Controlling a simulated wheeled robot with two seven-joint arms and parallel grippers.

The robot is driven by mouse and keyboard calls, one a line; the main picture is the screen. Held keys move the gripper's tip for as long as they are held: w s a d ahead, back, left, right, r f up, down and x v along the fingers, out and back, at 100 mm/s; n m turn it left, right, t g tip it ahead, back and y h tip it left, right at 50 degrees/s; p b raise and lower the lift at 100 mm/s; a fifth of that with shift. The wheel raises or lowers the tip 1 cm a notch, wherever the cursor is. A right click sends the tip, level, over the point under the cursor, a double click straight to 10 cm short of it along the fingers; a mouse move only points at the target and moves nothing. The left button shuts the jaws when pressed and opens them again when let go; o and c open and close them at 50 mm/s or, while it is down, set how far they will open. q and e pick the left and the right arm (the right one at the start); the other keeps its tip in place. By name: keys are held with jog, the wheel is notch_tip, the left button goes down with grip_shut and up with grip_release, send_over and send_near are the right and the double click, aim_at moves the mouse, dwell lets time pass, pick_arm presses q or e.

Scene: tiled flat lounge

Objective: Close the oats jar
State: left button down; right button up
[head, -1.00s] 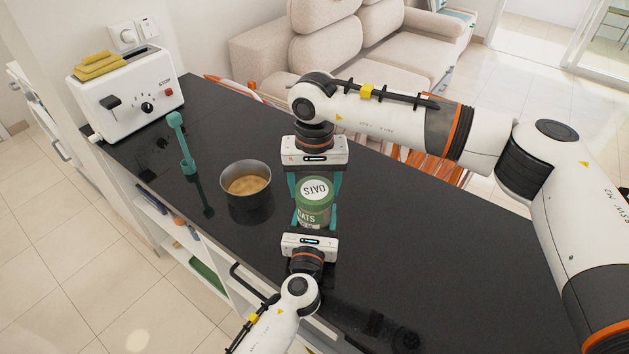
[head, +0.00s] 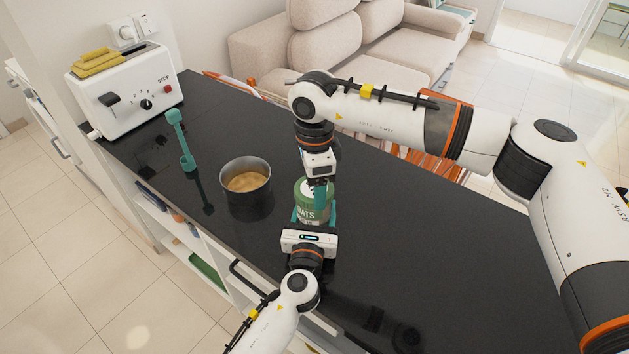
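The green oats jar (head: 308,213) stands upright on the black counter, right of the pot. Its green lid (head: 303,187) sits on top, partly covered by my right gripper. My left gripper (head: 314,213) comes from the near side, with teal fingers on both sides of the jar's body, shut on it. My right gripper (head: 318,190) is above the jar, pointing down and turned side-on. One teal finger lies against the near side of the lid; the other is hidden behind, and it appears shut on the lid.
A dark pot (head: 246,200) with tan contents stands close left of the jar. A teal utensil in a stand (head: 187,160) and a white toaster (head: 130,105) are farther left. The black counter (head: 430,255) is clear to the right.

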jog(key=m, duration=1.2)
jog(key=shift+m, duration=0.4)
jog(key=o, duration=1)
notch_tip(320, 180, up, 12)
jog(key=shift+r, duration=0.1)
pick_arm(q)
jog(key=shift+c, duration=1.4)
grip_release()
